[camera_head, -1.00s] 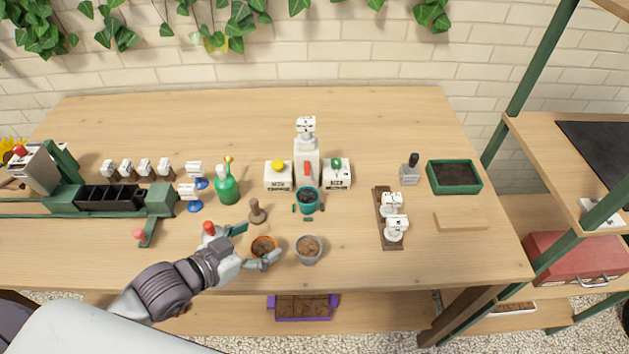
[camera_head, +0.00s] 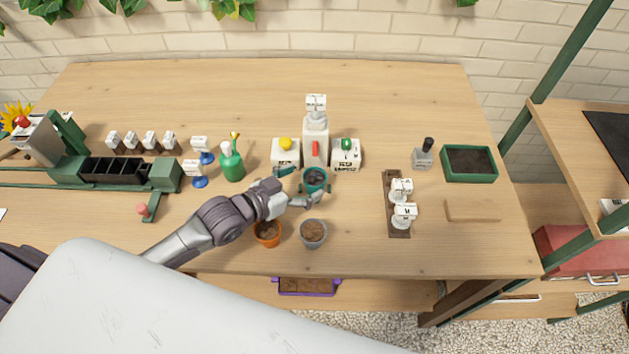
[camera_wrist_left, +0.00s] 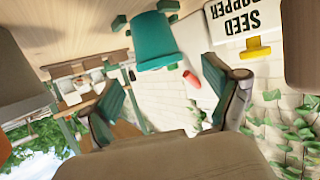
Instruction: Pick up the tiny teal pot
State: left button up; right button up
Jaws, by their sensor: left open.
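The tiny teal pot (camera_head: 316,181) stands upright on the table in front of the white dispenser, with dark contents inside. My left gripper (camera_head: 303,186) is open, with its fingers reaching toward the pot from the left, one on its far side and one on its near side. In the left wrist view the teal pot (camera_wrist_left: 155,42) lies ahead of the two spread fingers (camera_wrist_left: 172,100), with a visible gap to both. Whether a finger touches it cannot be told from the head view. My right gripper is not in view.
An orange pot (camera_head: 267,239) and a grey pot (camera_head: 313,234) with brown soil stand close to my left forearm. The dispenser (camera_head: 316,145) is right behind the teal pot, between two white boxes. Table between pot and wooden rack (camera_head: 392,228) is clear.

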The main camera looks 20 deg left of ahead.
aim_at(315, 176)
pick_arm(q)
jog(key=x, duration=0.4)
jog(key=shift+f, duration=0.1)
jog(key=shift+w+d+f, duration=0.1)
jog(key=shift+w, duration=0.05)
jog(key=shift+c, duration=0.6)
jog(key=c, duration=1.1)
jog(key=shift+c, duration=0.5)
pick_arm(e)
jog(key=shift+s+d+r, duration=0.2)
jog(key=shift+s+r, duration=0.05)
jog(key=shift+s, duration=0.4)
